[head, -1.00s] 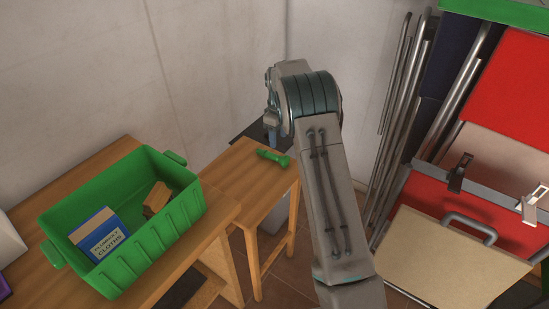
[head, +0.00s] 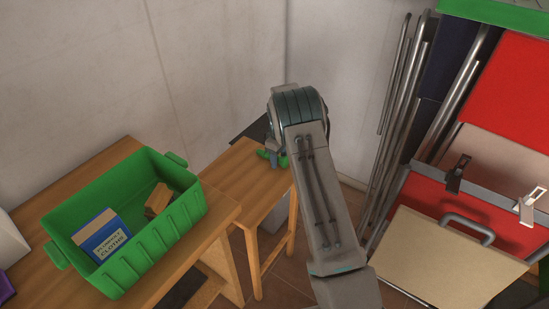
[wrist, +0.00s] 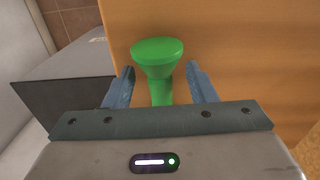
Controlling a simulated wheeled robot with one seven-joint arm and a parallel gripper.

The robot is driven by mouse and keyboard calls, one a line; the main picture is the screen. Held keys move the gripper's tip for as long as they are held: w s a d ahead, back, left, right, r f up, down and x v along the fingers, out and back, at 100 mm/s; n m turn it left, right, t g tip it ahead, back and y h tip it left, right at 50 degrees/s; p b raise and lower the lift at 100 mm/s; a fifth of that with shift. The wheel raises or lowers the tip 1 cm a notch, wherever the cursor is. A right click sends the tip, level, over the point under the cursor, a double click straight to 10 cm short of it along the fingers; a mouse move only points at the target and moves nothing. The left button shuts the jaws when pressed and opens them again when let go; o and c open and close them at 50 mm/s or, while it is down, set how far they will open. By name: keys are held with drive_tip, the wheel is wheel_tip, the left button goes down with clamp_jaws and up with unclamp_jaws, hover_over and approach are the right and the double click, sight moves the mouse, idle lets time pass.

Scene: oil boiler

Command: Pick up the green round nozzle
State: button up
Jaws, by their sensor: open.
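The green round nozzle (wrist: 158,60) lies on the small wooden table (wrist: 230,40), with its wide round end facing away from my gripper in the wrist view. My gripper (wrist: 161,78) is open, with one blue finger on each side of the nozzle's narrower part and a visible gap on both sides. In the head view the nozzle (head: 264,154) is partly hidden behind my gripper (head: 276,162), which is low over the small table. The rear end of the nozzle is hidden by my gripper body in the wrist view.
A green crate (head: 150,240) with a blue box (head: 103,236) and a brown block (head: 159,198) stands on the larger wooden table (head: 75,175) at left. Metal tubes and red panels (head: 515,85) stand at right.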

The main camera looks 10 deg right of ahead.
drive_tip(key=c, duration=1.1)
drive_tip(key=shift+o, duration=0.2)
drive_tip(key=shift+r, duration=0.1)
